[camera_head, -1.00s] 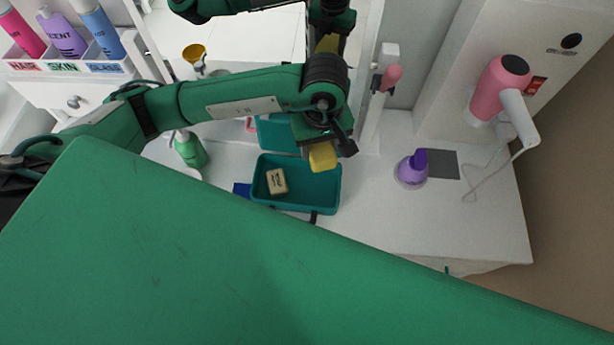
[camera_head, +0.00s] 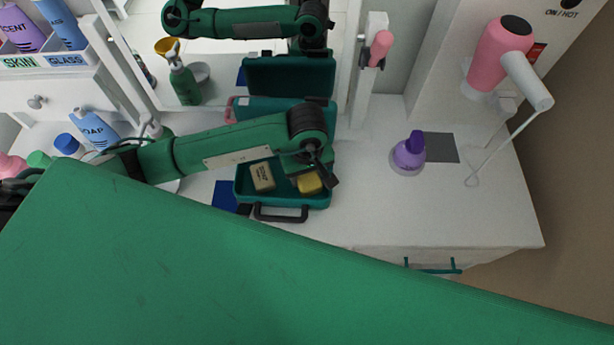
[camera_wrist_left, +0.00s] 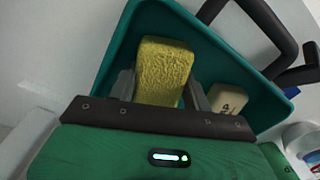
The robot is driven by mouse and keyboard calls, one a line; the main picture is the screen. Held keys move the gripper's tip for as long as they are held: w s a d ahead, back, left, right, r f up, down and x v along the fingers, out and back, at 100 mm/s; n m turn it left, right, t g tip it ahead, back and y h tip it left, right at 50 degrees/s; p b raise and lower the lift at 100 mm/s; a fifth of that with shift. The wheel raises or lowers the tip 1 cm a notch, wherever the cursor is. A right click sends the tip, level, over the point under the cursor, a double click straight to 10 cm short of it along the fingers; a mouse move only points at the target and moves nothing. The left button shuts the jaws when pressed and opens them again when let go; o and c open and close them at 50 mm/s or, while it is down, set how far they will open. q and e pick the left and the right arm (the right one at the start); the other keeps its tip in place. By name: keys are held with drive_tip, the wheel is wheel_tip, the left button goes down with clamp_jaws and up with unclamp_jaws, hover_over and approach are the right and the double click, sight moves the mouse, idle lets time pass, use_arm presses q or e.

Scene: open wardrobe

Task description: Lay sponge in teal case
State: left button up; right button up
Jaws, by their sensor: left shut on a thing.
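The yellow sponge (camera_head: 309,183) is held by my left gripper (camera_head: 312,172) over the right part of the teal case. In the left wrist view the sponge (camera_wrist_left: 164,72) sits between the two grey fingers of my left gripper (camera_wrist_left: 160,95). The teal case (camera_head: 285,200) stands open on the white counter, its lid at the back and its black handle at the front. The sponge is within the case's outline; whether it touches the floor I cannot tell. A cream soap bar (camera_head: 262,176) lies in the case's left part and also shows in the left wrist view (camera_wrist_left: 229,99). My right gripper is not in view.
A pink hair dryer (camera_head: 497,55) hangs at the right. A blue block (camera_head: 226,196) lies left of the case. A mirror behind reflects my arm.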

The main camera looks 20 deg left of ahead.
sight(307, 175)
use_arm(q)
drive_tip(key=shift+f, duration=0.1)
drive_tip(key=shift+f, duration=0.1)
drive_tip(key=o, duration=0.7)
drive_tip(key=shift+c, duration=0.2)
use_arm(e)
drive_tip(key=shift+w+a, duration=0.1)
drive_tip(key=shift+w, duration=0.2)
use_arm(q)
drive_tip(key=shift+r, duration=0.2)
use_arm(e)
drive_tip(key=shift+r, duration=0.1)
use_arm(q)
drive_tip(key=shift+r+p, duration=0.3)
wheel_tip(307, 175, up, 5)
drive_tip(key=p, duration=0.2)
drive_tip(key=shift+r+p, duration=0.15)
drive_tip(key=shift+p, duration=0.25)
wheel_tip(307, 175, up, 6)
drive_tip(key=p, duration=0.2)
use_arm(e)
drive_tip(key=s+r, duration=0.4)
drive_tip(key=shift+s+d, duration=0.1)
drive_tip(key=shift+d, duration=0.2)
